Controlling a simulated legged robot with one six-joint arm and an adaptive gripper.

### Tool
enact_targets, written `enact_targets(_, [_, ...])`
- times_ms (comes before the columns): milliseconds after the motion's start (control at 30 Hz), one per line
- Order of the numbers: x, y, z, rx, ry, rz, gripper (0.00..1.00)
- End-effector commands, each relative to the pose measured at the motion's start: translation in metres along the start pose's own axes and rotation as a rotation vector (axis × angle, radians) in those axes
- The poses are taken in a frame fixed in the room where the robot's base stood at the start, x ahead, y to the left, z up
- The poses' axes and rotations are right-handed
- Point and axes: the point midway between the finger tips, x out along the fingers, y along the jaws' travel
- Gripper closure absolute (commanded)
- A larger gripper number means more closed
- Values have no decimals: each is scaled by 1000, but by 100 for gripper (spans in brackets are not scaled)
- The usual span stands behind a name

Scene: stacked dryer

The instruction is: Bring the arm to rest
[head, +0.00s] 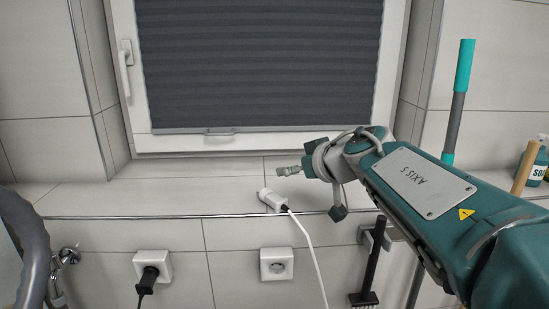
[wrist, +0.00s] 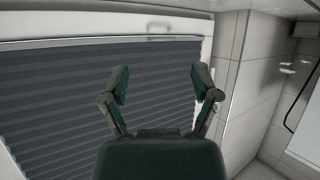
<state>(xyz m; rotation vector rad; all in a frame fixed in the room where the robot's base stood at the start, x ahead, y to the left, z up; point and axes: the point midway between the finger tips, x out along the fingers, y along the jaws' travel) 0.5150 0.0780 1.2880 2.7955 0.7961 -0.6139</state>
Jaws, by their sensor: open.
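My gripper (wrist: 160,84) is open in the wrist view. Its two dark green fingers stand apart with nothing between them, in front of the window blind. In the head view my teal arm (head: 440,190) reaches in from the lower right, over the tiled ledge. Its wrist end (head: 345,155) is in front of the window's lower right corner.
A white plug (head: 271,200) with a white cable lies on the ledge (head: 160,200). Two wall sockets sit below; a black plug (head: 150,277) is in the left one. A grey hose (head: 32,240) stands at left. A teal-topped pole (head: 464,66) and a soap bottle (head: 533,158) are at right.

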Motion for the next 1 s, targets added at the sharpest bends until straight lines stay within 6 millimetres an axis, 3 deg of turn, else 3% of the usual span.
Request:
enact_targets(100, [-20, 5, -18, -7, 153, 109, 21])
enact_targets(233, [-45, 20, -24, 7, 257, 266, 21])
enact_targets(433, [-85, 42, 3, 74, 268, 519, 21])
enact_targets(567, [-109, 50, 41, 141, 181, 653, 21])
enact_targets(733, [-133, 43, 108, 241, -21, 746, 21])
enact_targets(867, [-145, 20, 165, 317, -215, 729, 21])
enact_targets(1000, [-154, -22, 223, 385, -425, 620, 21])
